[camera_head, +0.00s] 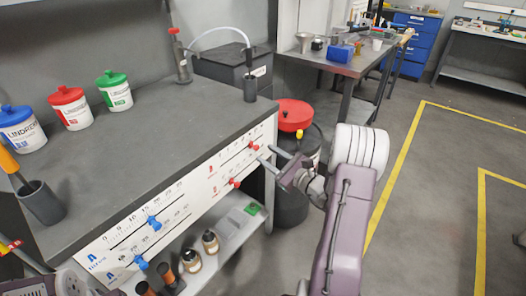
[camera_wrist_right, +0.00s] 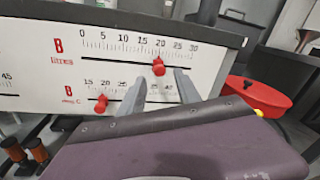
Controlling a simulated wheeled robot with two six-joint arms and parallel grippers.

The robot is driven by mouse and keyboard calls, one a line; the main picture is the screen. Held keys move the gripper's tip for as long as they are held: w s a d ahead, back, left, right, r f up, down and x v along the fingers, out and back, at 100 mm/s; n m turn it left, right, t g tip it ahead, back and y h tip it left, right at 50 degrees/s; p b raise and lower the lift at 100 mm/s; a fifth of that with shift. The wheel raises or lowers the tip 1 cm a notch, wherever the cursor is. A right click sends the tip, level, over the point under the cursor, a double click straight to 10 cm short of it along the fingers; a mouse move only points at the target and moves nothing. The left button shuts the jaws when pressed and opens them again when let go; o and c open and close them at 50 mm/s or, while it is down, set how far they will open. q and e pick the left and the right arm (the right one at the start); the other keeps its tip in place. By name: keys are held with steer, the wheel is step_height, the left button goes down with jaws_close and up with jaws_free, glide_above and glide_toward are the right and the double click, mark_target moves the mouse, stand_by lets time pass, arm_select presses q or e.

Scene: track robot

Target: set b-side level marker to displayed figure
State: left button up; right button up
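The white panel on the bench front has a B section (camera_wrist_right: 55,75) with two slotted scales and red markers. The upper B marker (camera_wrist_right: 158,66) sits near 20 on the 0–30 scale; it also shows in the head view (camera_head: 254,146). The lower B marker (camera_wrist_right: 101,103) is near 20 on the deg C scale. My right gripper (camera_wrist_right: 161,76) is open, its fingertips either side of the upper marker and a little short of it; it shows in the head view too (camera_head: 267,154). My left arm shows only partly at the bottom left. I see no displayed figure.
Blue markers (camera_head: 153,223) sit on the A section at left. Lidded tubs (camera_head: 115,91) and a dark cup (camera_head: 41,203) stand on the bench (camera_head: 150,140). A drum with a red lid (camera_head: 294,115) stands close to the right gripper. Jars (camera_head: 211,241) sit on the shelf below.

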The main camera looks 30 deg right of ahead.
steer(key=v, duration=0.6)
steer(key=shift+p, duration=0.3)
